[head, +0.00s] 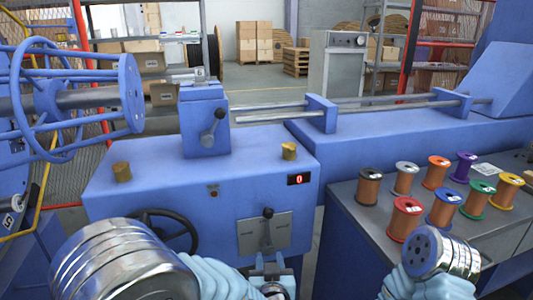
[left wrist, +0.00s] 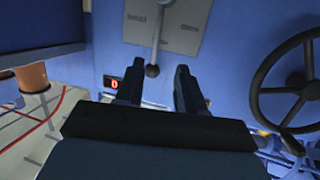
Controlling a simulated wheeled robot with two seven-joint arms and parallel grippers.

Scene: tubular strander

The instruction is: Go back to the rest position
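My left gripper (head: 271,264) is in front of the blue machine (head: 150,185), just below the lever (head: 268,228) on its grey plate (head: 250,236). In the left wrist view, the two dark fingers of my left gripper (left wrist: 155,80) are apart with nothing held between them. The lever's round knob (left wrist: 152,71) shows near the gap between the fingertips; I cannot tell how far beyond them it is. My right arm shows at the lower right in the head view, but its gripper is out of view.
A black handwheel (head: 163,230) is left of the lever, and a red display (head: 300,179) is above right. A dark table (head: 345,205) at the right holds several wire spools, including a red one (head: 405,219). A blue tubular cage (head: 75,100) stands at the left.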

